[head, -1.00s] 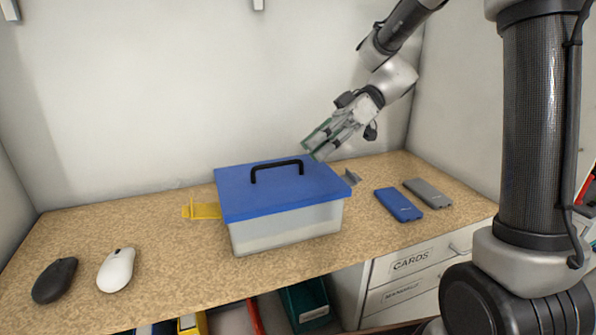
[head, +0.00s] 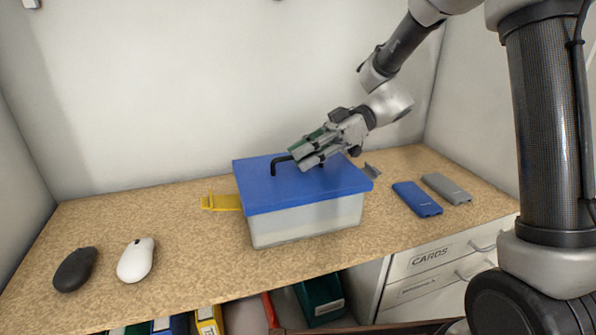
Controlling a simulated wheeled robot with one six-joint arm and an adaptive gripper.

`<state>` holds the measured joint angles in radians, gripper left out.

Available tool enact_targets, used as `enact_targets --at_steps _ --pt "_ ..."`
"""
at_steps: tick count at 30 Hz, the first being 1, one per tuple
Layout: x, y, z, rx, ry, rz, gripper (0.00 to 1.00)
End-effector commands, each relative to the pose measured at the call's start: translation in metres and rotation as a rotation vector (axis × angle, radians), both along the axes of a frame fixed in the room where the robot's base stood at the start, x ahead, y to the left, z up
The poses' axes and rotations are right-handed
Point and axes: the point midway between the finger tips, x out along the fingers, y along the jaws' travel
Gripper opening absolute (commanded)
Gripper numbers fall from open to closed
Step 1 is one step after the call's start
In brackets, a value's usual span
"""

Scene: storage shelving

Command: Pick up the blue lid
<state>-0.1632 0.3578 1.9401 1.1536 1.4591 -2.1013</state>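The blue lid (head: 262,190) lies on top of a clear, whitish box (head: 305,221) on the shelf. It has a black arched handle (head: 274,165) in its middle, partly hidden behind my gripper. My gripper (head: 302,158) is over the lid at the handle, coming in from the upper right. Its fingers look apart, one on the far side and one on the near side of the handle's right part. I cannot tell whether they touch the handle.
A yellow object (head: 222,202) sits left of the box. A black mouse (head: 75,269) and a white mouse (head: 136,260) lie at the left. A blue slab (head: 416,199) and a grey slab (head: 447,188) lie at the right. Drawers (head: 430,260) and binders are below the shelf.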

Motion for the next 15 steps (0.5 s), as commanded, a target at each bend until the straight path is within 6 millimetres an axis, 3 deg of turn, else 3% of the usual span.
enact_targets --at_steps 2,6,15 --pt "0.0002 -0.0003 0.0001 0.0 0.0 0.0 0.21" --pt "0.0003 -0.0005 0.0001 0.0 0.0 0.0 0.0" --pt "0.0004 -0.0007 0.0005 0.0 0.0 -0.001 0.0"
